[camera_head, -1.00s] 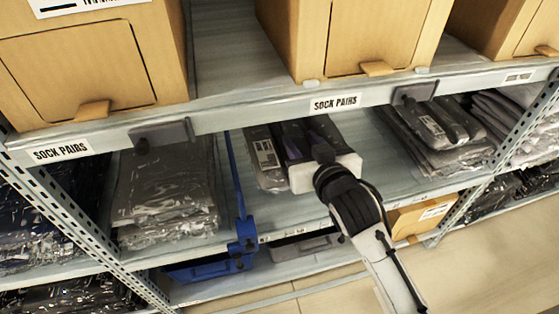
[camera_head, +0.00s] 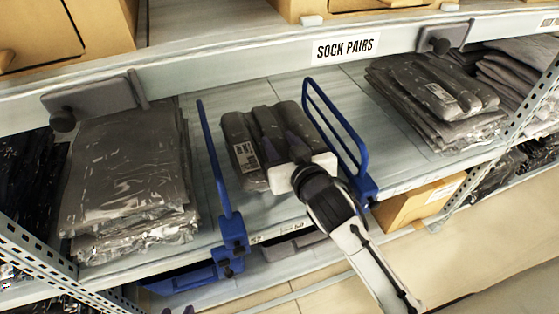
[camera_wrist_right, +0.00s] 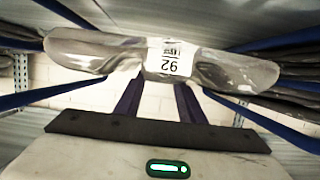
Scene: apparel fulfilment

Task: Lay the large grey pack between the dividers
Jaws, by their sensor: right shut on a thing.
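The large grey pack (camera_head: 236,132), wrapped in clear film with a white label, is on the middle shelf level between two blue dividers. The left divider (camera_head: 213,165) and the right divider (camera_head: 340,125) stand on either side, with a gap to the pack on each side. My right gripper (camera_head: 276,128) reaches in from the front and is shut on the pack. In the right wrist view the pack (camera_wrist_right: 90,52) lies across the fingers of my gripper (camera_wrist_right: 158,88), roughly level. I cannot tell whether it touches the shelf.
A grey pack stack (camera_head: 125,170) lies left of the dividers, another (camera_head: 430,100) lies right. The shelf beam (camera_head: 230,62) with a "SOCK PAIRS" label runs close above. Cardboard boxes (camera_head: 60,35) stand on the upper shelf. Bare shelf (camera_head: 385,150) shows right of the right divider.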

